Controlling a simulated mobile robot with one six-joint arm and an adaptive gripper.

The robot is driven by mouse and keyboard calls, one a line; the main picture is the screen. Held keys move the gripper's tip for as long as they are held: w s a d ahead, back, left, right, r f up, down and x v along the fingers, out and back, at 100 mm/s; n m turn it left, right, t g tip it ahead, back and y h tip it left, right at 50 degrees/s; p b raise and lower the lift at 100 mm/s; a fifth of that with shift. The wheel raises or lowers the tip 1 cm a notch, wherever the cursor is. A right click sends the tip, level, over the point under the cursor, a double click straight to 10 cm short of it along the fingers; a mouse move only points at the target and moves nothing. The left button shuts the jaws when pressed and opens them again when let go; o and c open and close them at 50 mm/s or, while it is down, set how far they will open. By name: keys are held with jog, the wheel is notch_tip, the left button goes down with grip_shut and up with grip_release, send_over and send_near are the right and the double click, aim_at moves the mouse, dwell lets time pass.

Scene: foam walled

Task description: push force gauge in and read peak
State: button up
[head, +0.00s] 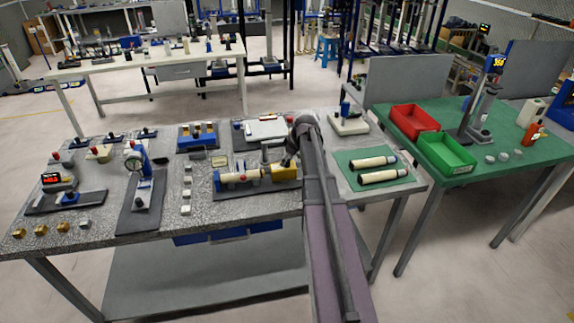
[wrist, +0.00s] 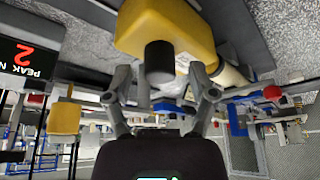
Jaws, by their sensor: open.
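The force gauge has a yellow block body (head: 284,172) and lies on a dark mat on the grey speckled bench. A cream cylinder (head: 240,177) sits in line with it on its left. In the wrist view, turned upside down, the yellow body (wrist: 165,25) fills the top middle, and its black round end (wrist: 159,62) faces me. My gripper (wrist: 163,97) is open, its two fingers apart on either side below the black end. I cannot tell whether they touch it. A display (wrist: 22,52) at the wrist view's left edge reads "PEAK N" and a red 2, upside down.
A green mat (head: 352,160) with two cream cylinders lies right of my arm. Left of the gauge are small grey blocks (head: 187,196), a dial stand (head: 140,175) and a red-lit display (head: 52,179). Red (head: 414,121) and green bins (head: 445,151) stand on the right table.

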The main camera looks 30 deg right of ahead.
jog(key=shift+w+f, duration=0.15)
jog(key=shift+f, duration=0.2)
grip_shut()
jog(key=shift+d, duration=0.2)
dwell(0.3)
grip_release()
jog(key=shift+a, duration=0.25)
